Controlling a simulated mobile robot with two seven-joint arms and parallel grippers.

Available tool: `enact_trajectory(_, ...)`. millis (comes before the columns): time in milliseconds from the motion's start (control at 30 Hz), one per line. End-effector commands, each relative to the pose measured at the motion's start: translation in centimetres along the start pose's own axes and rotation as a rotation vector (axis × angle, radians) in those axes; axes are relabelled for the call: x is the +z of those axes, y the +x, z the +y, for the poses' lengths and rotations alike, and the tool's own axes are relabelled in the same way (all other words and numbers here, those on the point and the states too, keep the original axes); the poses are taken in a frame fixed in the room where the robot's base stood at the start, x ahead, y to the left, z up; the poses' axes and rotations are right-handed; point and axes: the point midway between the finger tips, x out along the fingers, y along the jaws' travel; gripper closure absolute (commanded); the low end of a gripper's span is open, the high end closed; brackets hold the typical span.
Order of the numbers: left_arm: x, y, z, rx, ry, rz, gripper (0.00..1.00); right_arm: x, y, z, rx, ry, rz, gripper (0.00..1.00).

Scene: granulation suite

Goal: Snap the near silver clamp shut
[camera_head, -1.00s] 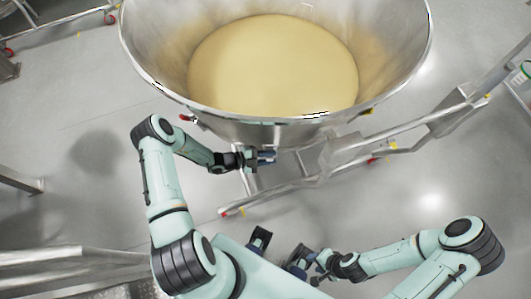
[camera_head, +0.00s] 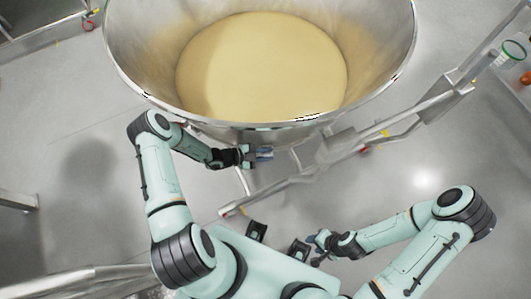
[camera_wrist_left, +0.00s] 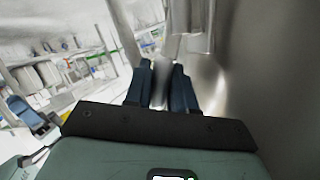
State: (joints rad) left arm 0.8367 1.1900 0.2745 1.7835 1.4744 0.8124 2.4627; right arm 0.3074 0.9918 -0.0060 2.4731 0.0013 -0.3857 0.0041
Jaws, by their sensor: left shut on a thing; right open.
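My left gripper (camera_head: 264,153) reaches under the near rim of the large steel bowl. In the left wrist view its two dark blue fingers (camera_wrist_left: 163,88) are closed around a narrow silver metal part (camera_wrist_left: 162,68). This part looks like the near silver clamp, but its full shape is hidden by the fingers and blurred. In the head view the bowl wall and the gripper hide the clamp. My right gripper (camera_head: 318,248) is open and empty, low in the head view, well away from the bowl.
The steel bowl (camera_head: 255,128) holds pale yellow powder. Its wheeled metal frame (camera_head: 300,178) runs below and to the right. Metal rails stand at lower left (camera_head: 60,280). A container with a green rim (camera_head: 513,50) is at upper right. Grey floor is open on the left.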

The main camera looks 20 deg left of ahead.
Motion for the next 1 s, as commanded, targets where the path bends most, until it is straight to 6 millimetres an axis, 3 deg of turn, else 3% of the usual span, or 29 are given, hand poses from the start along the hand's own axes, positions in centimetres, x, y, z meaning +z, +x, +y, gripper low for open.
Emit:
enact_trajectory(33,0.1,0.0,-0.1,-0.003,-0.006,-0.003,0.73,0.0,0.0,0.0,0.000,0.000,0.000,0.57)
enact_trajectory(100,0.1,0.0,-0.1,-0.003,-0.004,-0.003,0.55,0.0,0.0,0.0,0.000,0.000,0.000,0.57)
enact_trajectory(467,0.1,-0.5,-0.1,-0.002,-0.001,-0.003,0.55,0.0,0.0,0.0,0.000,0.000,0.000,0.57)
enact_trajectory(567,0.1,-1.8,-0.1,-0.003,-0.001,-0.004,0.55,0.0,0.1,0.0,0.000,0.000,0.000,0.57)
enact_trajectory(1000,0.1,-11.0,-0.1,-0.003,-0.002,-0.005,0.55,0.1,0.3,0.1,0.001,0.000,-0.002,0.57)
